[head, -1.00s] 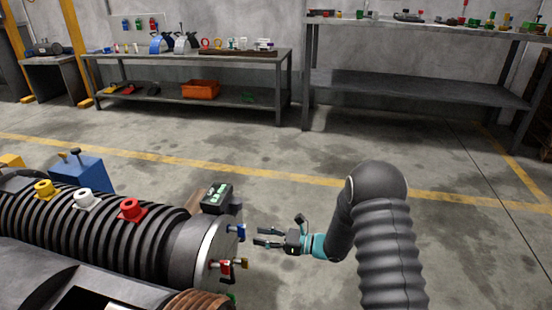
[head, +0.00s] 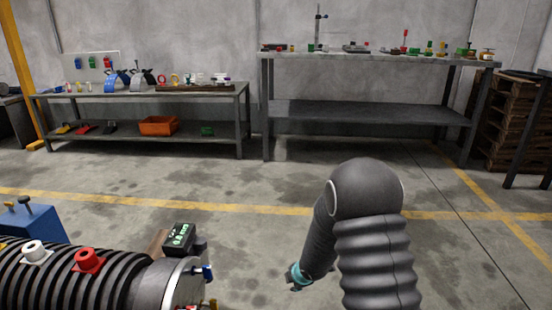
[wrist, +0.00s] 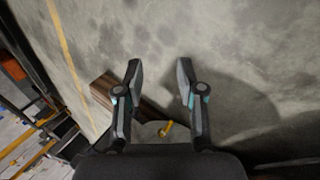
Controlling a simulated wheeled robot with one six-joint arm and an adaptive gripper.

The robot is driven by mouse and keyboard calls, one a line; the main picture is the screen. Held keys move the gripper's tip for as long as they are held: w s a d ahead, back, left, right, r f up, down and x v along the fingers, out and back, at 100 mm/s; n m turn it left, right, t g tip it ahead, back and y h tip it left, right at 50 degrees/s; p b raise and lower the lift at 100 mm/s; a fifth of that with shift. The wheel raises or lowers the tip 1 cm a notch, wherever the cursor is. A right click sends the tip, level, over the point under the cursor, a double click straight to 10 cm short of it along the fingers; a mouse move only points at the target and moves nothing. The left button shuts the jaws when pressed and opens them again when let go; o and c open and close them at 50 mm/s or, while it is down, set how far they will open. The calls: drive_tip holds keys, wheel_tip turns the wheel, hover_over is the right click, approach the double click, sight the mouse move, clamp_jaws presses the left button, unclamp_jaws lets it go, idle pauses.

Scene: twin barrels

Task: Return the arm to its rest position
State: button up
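My gripper (wrist: 157,80) is open in the wrist view, its two fingers apart with bare concrete floor between and beyond them. Nothing is held. In the head view my dark arm bends down at the centre right, and only the teal wrist band and a bit of the gripper (head: 296,287) show low behind it. The fingers are mostly hidden there. The gripper is to the right of the barrel's end face and apart from it.
The ribbed black barrel (head: 100,285) with white and red fittings and a green-lit display box (head: 179,236) lies at lower left. A wooden block (wrist: 128,95) and a yellow fitting (wrist: 166,129) show near the gripper. Two workbenches (head: 150,92) (head: 370,58) stand behind; open floor lies between.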

drive_tip(key=s+d+r+m+g+h+p, duration=0.1)
drive_tip(key=s+d+r+m+h, duration=0.2)
drive_tip(key=s+d+r+m, duration=0.45)
drive_tip(key=s+d+r+m+p, duration=0.1)
drive_tip(key=s+r+m+p, duration=0.2)
drive_tip(key=s+r+m, duration=0.4)
drive_tip(key=s+d+r+m+p, duration=0.1)
drive_tip(key=s+r+m+p, duration=0.2)
drive_tip(key=s+r, duration=1.6)
wheel_tip(320, 180, up, 7)
drive_tip(key=m, duration=0.4)
drive_tip(key=shift+d+t+y, duration=0.3)
drive_tip(key=shift+t+y, duration=0.1)
drive_tip(key=shift+r, duration=0.1)
